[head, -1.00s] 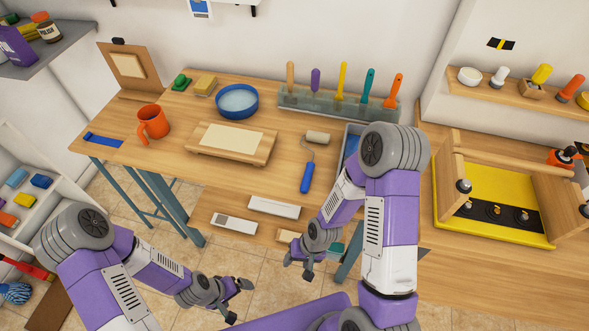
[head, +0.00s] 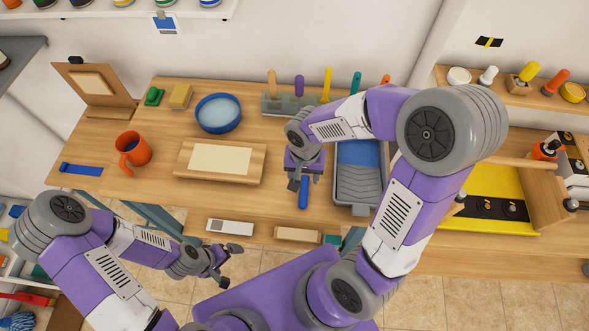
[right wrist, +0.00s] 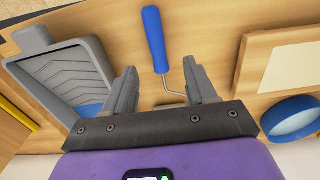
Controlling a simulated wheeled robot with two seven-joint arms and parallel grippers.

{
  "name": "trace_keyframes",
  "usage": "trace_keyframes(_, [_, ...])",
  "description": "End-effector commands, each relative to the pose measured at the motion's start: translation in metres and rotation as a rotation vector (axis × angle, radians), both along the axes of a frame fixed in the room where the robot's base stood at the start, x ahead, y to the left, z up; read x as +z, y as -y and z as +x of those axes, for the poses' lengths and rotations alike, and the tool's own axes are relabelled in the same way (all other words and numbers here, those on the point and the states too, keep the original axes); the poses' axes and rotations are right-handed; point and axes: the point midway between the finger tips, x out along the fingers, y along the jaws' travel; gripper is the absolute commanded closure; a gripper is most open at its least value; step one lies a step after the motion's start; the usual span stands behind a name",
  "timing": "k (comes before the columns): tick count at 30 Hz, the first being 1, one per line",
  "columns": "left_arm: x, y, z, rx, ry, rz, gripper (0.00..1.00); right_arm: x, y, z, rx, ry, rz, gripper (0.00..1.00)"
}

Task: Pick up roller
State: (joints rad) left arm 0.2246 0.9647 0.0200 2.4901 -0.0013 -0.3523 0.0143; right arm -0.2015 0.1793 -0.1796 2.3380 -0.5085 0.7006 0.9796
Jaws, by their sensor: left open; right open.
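The roller has a blue handle (head: 304,193) and lies on the wooden table; its head is hidden under my right gripper in the head view. The right wrist view shows the blue handle (right wrist: 154,40) and the thin wire frame, which runs between my fingers; the roller head is hidden there too. My right gripper (head: 304,180) is open above the roller, with one finger on each side of the wire in the right wrist view (right wrist: 160,68). My left gripper (head: 232,266) is open and empty, in front of the table.
A grey paint tray (head: 358,185) stands close right of the roller. A wooden board with a cream sheet (head: 220,159) lies to the left, with a blue bowl (head: 218,113) behind it. A rack of upright tools (head: 283,105) stands at the back.

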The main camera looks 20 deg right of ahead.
Motion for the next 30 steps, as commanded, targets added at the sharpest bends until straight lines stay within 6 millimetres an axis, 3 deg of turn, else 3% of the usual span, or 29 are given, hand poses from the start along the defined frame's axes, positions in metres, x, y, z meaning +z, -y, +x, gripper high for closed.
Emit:
trace_keyframes(16, [-0.018,0.0,0.0,0.0,-0.001,0.0,0.0,-0.069,0.008,0.005,0.0,-0.004,0.0,0.44])
trace_keyframes(26, [-0.019,0.0,0.0,0.0,-0.001,0.0,0.0,-0.075,0.008,0.006,0.001,-0.001,0.001,0.44])
trace_keyframes(30, [-0.018,0.0,0.0,0.0,-0.001,0.0,0.0,-0.075,0.008,0.006,0.001,-0.001,0.001,0.64])
